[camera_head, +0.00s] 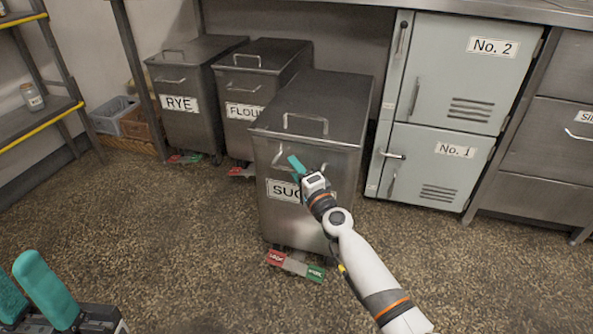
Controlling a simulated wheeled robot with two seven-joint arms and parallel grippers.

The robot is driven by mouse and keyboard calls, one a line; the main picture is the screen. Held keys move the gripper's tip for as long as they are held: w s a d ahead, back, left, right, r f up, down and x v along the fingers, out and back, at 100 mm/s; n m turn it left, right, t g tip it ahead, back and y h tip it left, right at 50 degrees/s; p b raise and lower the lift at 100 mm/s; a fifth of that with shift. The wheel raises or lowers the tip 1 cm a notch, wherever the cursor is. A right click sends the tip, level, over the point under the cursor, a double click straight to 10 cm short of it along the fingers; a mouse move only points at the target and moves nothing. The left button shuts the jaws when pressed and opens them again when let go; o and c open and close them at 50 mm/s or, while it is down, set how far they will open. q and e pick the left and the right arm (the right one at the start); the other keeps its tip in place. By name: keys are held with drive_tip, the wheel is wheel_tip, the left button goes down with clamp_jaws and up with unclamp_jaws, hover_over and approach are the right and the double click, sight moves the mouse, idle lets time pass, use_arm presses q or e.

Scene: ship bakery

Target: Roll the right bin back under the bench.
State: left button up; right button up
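The right bin (303,225) is a grey metal bin with a label starting "SU", partly covered by my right arm. It stands on the floor, further forward than the two bins to its left. A wire handle (304,117) shows at the front of its lid. My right gripper (296,166) is at the upper front face, below that handle; one teal finger shows, and its grip is hidden. A red and green pedal bar (295,265) shows at the bin's foot. My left gripper (30,292) is at the lower left, its teal fingers apart and empty. The bench (500,8) runs along the top.
The RYE bin (182,130) and FLOUR bin (243,140) stand under the bench to the left. A pale locker (455,95) stands close on the right, with drawers (545,150) beyond. Crates (120,118) and a shelf are at far left. The front floor is clear.

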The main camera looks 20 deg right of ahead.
clamp_jaws()
